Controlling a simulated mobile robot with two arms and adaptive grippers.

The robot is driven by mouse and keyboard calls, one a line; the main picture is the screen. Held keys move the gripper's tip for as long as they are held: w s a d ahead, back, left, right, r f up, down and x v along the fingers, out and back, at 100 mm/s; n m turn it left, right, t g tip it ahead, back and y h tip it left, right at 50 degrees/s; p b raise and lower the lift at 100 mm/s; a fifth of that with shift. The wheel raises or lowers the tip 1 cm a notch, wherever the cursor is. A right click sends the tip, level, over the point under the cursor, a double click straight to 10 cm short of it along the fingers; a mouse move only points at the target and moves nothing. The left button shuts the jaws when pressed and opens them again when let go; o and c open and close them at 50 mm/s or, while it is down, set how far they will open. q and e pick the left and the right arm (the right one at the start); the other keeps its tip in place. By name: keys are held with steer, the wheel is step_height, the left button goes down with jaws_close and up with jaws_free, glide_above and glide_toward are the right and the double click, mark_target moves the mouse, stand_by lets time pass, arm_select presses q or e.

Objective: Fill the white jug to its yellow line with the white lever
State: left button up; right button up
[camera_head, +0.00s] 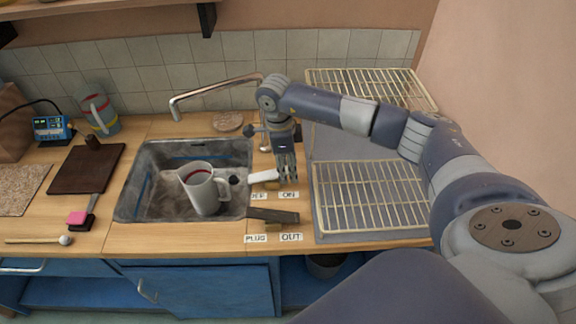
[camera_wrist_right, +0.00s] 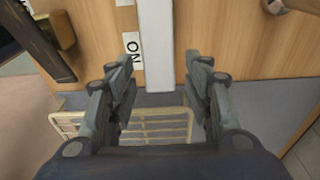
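The white jug (camera_head: 205,192) stands in the sink (camera_head: 128,208), slightly tilted in view, its handle to the right and a red band inside its rim. I cannot make out a yellow line on it. My right gripper (camera_head: 287,170) is at the lever's right end. In the right wrist view my right gripper (camera_wrist_right: 160,95) is open, with the white lever (camera_wrist_right: 156,40) lying between its fingers; contact is unclear. My left gripper is out of view.
The metal spout (camera_head: 205,91) reaches over the sink; no water stream shows. A dark lever (camera_head: 273,216) lies by the PLUG and OUT labels. A wire rack (camera_head: 370,195) is on the right.

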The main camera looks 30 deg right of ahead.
steer(key=shift+r, duration=0.1)
step_height(320, 180, up, 12)
steer(key=a, duration=0.1)
steer(key=shift+w, duration=0.35)
steer(key=shift+a+f, duration=0.1)
steer(key=shift+f, duration=0.1)
stand_by(0.4)
